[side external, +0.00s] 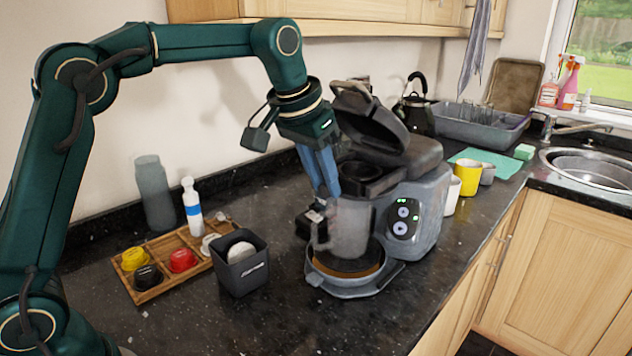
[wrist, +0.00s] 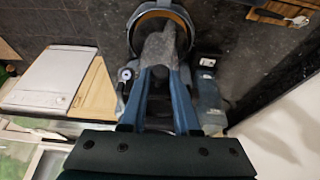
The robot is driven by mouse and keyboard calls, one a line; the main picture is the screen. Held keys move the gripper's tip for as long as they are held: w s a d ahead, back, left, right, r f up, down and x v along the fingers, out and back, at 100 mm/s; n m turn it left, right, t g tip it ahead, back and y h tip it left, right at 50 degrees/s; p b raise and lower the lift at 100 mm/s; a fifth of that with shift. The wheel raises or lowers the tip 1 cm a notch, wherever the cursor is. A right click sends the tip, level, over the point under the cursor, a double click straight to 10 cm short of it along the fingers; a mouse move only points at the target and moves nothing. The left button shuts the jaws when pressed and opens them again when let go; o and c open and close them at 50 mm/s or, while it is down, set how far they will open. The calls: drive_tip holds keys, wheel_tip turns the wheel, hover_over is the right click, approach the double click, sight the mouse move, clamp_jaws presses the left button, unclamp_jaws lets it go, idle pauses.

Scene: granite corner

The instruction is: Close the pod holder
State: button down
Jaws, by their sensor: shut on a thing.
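The coffee machine (side external: 425,200) stands on the counter, grey and dark. Its lid (side external: 370,115), which tops the pod holder (side external: 365,178), is raised and tilted back, so the holder is open. A translucent grey jug (side external: 350,232) stands at the machine's front over the round drip tray (side external: 350,284), its handle on the left. My gripper (side external: 331,190) points down at the jug's upper left rim, below and left of the lid. In the wrist view my gripper (wrist: 158,75) is shut on a grey thing (wrist: 160,48) that seems to be the jug; the fingers partly hide the contact.
A wooden tray (side external: 150,288) with colored pods and a dark bin (side external: 240,278) stand left of the machine. A bottle (side external: 192,207) and a grey canister (side external: 155,195) stand behind. Yellow mug (side external: 467,177), kettle (side external: 415,105) and sink (side external: 590,168) lie right. The front counter is clear.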

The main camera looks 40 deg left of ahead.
drive_tip(key=shift+w+r, duration=0.1)
drive_tip(key=shift+w, duration=0.15)
drive_tip(key=c, duration=0.6)
unclamp_jaws()
drive_tip(key=shift+c, duration=0.2)
drive_tip(key=shift+s, duration=0.1)
drive_tip(key=shift+v, duration=2.5)
